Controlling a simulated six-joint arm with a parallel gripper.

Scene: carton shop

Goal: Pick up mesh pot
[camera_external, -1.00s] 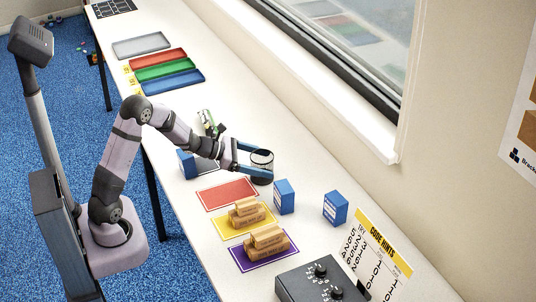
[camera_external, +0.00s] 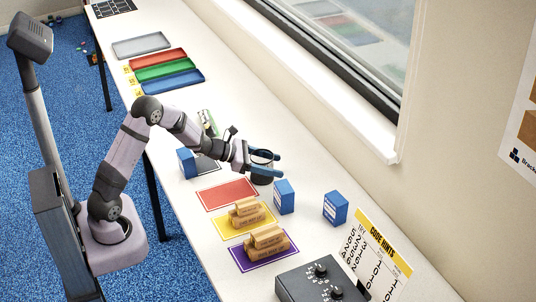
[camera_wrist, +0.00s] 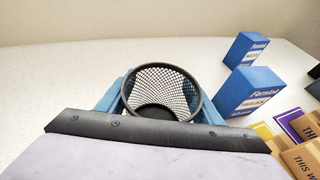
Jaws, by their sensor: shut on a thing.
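The black mesh pot (camera_external: 261,178) stands upright on the white table, behind the red mat. My gripper (camera_external: 265,164) has its blue fingers on either side of the pot, shut on it near its upper part. In the wrist view, the pot (camera_wrist: 160,83) sits between the blue fingers (camera_wrist: 160,100), with its open rim and empty mesh inside showing. The near side of the pot is hidden there by the dark edge of the gripper. I cannot tell whether the pot's base touches the table.
Blue cartons stand to the pot's right (camera_external: 284,197) and farther right (camera_external: 335,208); another (camera_external: 187,163) is at its left on a dark mat. The red mat (camera_external: 227,193) is bare.

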